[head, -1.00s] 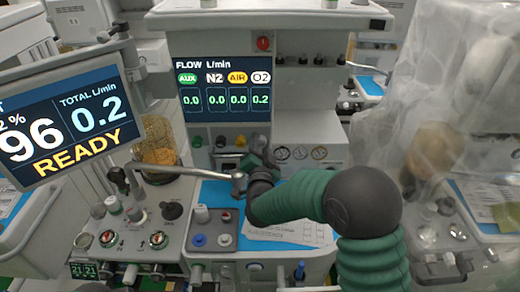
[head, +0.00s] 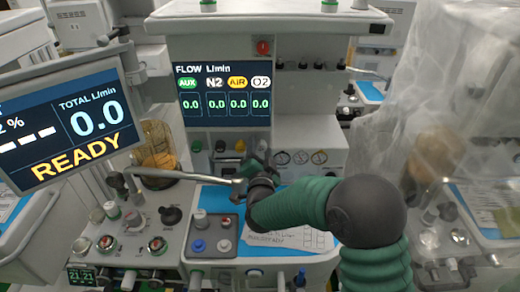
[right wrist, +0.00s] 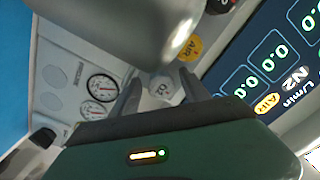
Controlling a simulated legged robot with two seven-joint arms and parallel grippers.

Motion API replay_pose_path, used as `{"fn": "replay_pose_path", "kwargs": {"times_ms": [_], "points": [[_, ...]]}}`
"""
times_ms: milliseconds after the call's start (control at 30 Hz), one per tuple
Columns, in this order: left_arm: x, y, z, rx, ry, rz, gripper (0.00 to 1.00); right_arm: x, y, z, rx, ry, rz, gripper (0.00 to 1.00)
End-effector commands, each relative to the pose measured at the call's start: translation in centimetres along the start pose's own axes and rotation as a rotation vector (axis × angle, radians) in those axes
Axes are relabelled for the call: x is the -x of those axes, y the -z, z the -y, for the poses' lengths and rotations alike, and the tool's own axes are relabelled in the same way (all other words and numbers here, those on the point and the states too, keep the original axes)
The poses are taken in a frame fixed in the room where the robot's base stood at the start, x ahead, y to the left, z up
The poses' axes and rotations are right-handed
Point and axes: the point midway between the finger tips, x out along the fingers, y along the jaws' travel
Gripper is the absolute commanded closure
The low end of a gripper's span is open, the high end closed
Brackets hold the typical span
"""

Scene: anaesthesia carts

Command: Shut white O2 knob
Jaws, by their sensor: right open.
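The white O2 knob (right wrist: 162,87) shows in the right wrist view between the two fingers of my right gripper (right wrist: 160,94). The fingers stand open on either side of it; I cannot tell whether they touch it. In the head view my right gripper (head: 256,162) is at the row of flow knobs below the flow screen, and it largely hides the O2 knob there. The flow screen (head: 221,95) reads 0.0 under AUX, N2, AIR and O2. The monitor (head: 75,118) at left reads total 0.0 L/min and READY. My left gripper is not in view.
The yellow AIR knob (right wrist: 187,48) is close beside the O2 knob. Round gauges (right wrist: 102,88) are on the panel on the other side. A metal bar (head: 185,176) crosses in front of the cart. A sheet-covered cart (head: 435,120) stands at right.

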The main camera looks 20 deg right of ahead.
Motion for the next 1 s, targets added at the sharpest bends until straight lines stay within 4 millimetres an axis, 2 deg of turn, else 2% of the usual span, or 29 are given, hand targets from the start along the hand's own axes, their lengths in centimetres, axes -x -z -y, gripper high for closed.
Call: {"fn": "replay_pose_path", "kwargs": {"times_ms": [167,267,367,700,833,1000], "points": [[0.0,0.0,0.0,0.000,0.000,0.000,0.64,0.2,0.0,0.1,0.000,0.001,0.000,0.46],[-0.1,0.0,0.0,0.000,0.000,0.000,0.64,1.4,-0.1,0.1,0.001,0.003,0.001,0.46],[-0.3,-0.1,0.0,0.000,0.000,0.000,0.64,3.8,-0.1,0.1,0.001,0.003,0.001,0.46],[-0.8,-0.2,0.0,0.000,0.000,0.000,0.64,13.5,-0.2,0.0,0.002,0.002,0.002,0.46],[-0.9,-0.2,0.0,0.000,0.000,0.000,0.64,15.7,-0.2,0.0,0.001,0.002,0.002,0.46],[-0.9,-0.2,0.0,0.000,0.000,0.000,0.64,16.8,-0.1,-0.1,0.000,-0.001,0.001,0.46]]}}
